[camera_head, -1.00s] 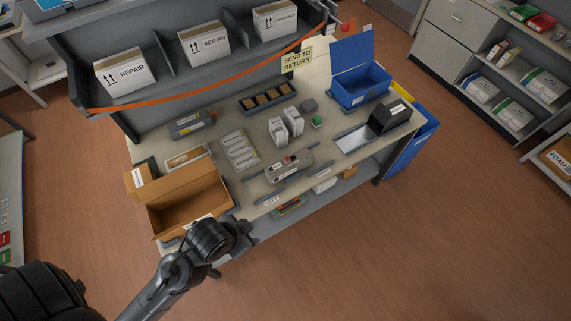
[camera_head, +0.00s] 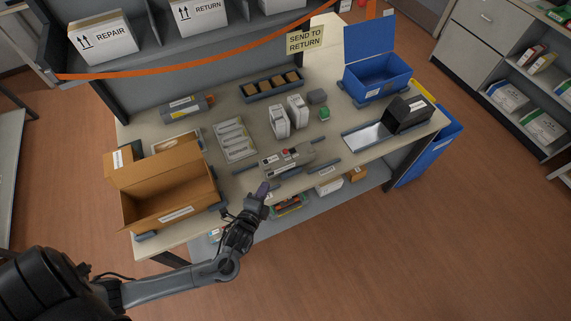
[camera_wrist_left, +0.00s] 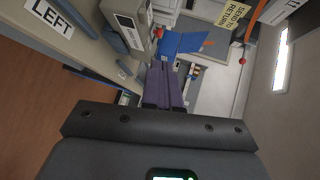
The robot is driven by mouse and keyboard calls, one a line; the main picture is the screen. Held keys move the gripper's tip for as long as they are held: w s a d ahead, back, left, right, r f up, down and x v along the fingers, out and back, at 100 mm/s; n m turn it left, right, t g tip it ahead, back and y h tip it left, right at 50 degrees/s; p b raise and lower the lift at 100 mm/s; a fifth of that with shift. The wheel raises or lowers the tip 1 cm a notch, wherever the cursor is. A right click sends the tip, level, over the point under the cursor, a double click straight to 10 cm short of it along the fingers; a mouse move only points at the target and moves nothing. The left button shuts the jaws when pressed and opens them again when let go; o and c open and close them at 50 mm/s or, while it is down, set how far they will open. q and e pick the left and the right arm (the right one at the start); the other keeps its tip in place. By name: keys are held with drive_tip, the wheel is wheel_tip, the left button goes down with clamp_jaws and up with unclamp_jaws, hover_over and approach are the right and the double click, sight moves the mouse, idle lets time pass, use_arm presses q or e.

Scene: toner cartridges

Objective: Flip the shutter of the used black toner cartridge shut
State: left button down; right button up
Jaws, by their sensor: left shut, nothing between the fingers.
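A grey cartridge (camera_head: 285,161) with pale labels and a small red spot lies between short dark rails at the front middle of the bench. A similar labelled body (camera_wrist_left: 128,25) shows at the top of the left wrist view. I cannot make out its shutter. My left gripper (camera_head: 266,187) is at the bench's front edge, just in front of the cartridge and apart from it. Its purple fingers (camera_wrist_left: 161,78) are shut together with nothing between them. A dark grey cartridge (camera_head: 188,106) with a yellow mark lies at the back left. My right gripper is not in view.
An open cardboard box (camera_head: 165,190) stands left of the gripper. A pale tray (camera_head: 235,139), two white upright packs (camera_head: 288,117) and a blue bin (camera_head: 378,80) lie behind. A black box (camera_head: 408,113) stands at the right. A LEFT label (camera_wrist_left: 53,17) marks the bench edge.

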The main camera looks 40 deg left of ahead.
use_arm(q)
drive_tip(key=shift+w+a+f+t+b, duration=0.15)
drive_tip(key=shift+w+f+b, duration=0.15)
drive_tip(key=shift+w+b, duration=0.2)
drive_tip(key=shift+w+d+f+t+b, duration=0.15)
drive_tip(key=shift+w+f+b, duration=0.1)
drive_tip(key=shift+w+b, duration=0.25)
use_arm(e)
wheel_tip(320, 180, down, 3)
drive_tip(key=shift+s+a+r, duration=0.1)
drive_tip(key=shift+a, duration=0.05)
use_arm(q)
drive_tip(key=shift+a, duration=0.1)
drive_tip(key=shift+w, duration=0.1)
approach(285, 153)
drive_tip(key=x, duration=0.5)
drive_tip(key=shift+w+a+f, duration=0.1)
drive_tip(key=shift+w+a, duration=0.05)
drive_tip(key=shift+a, duration=0.05)
drive_tip(key=shift+w+a+f, duration=0.15)
drive_tip(key=shift+w, duration=0.5)
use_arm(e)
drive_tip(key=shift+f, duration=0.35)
